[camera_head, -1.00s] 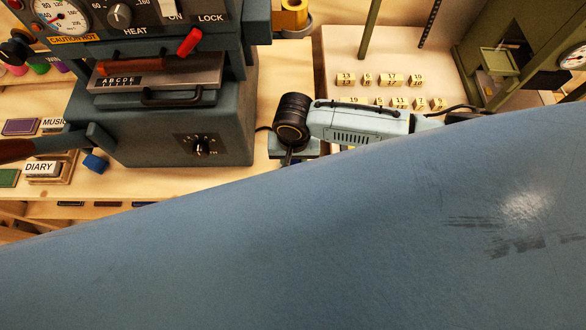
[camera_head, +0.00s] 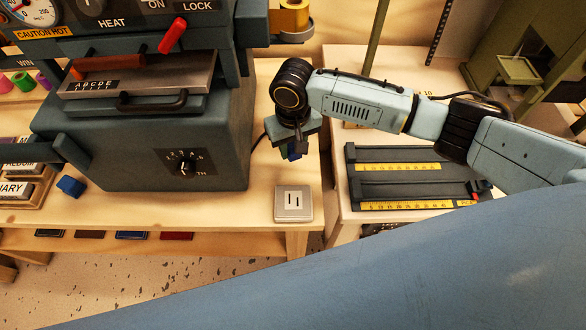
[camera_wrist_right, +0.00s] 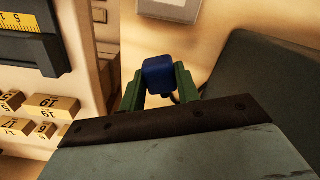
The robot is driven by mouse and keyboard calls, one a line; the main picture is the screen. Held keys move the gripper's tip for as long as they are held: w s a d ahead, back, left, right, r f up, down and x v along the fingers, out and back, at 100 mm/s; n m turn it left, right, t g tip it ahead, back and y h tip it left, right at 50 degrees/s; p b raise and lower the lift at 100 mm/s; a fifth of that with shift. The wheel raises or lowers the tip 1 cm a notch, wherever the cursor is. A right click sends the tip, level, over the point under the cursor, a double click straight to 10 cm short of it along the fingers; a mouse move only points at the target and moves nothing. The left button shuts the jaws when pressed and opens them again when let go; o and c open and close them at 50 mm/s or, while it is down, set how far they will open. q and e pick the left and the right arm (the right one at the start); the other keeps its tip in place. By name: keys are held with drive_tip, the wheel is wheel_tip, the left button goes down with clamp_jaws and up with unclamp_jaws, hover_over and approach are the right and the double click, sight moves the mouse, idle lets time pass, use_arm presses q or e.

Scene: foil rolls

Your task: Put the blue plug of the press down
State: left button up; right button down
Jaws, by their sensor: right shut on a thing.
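The blue plug (camera_head: 294,152) is held below my right gripper (camera_head: 297,144), in the air over the bench. In the right wrist view the plug (camera_wrist_right: 158,73) sits between the two green fingers of the gripper (camera_wrist_right: 159,84), which is shut on it. A pale socket plate with two dark slots (camera_head: 294,203) lies on the bench in front of the plug and apart from it; part of a pale plate also shows in the wrist view (camera_wrist_right: 172,10). The grey press (camera_head: 150,145) stands to the left; a dark cord shows at its right side.
A dark slotted tray with yellow rulers (camera_head: 400,178) is to the right.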

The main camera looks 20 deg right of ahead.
drive_tip(key=b, duration=0.1)
hover_over(293, 172)
wheel_tip(293, 172, down, 7)
drive_tip(key=shift+r, duration=0.15)
drive_tip(key=shift+f, duration=0.2)
drive_tip(key=shift+f, duration=0.55)
drive_tip(key=c, duration=1)
unclamp_jaws()
wheel_tip(293, 172, up, 13)
drive_tip(key=shift+r+p, duration=0.1)
drive_tip(key=shift+p, duration=1)
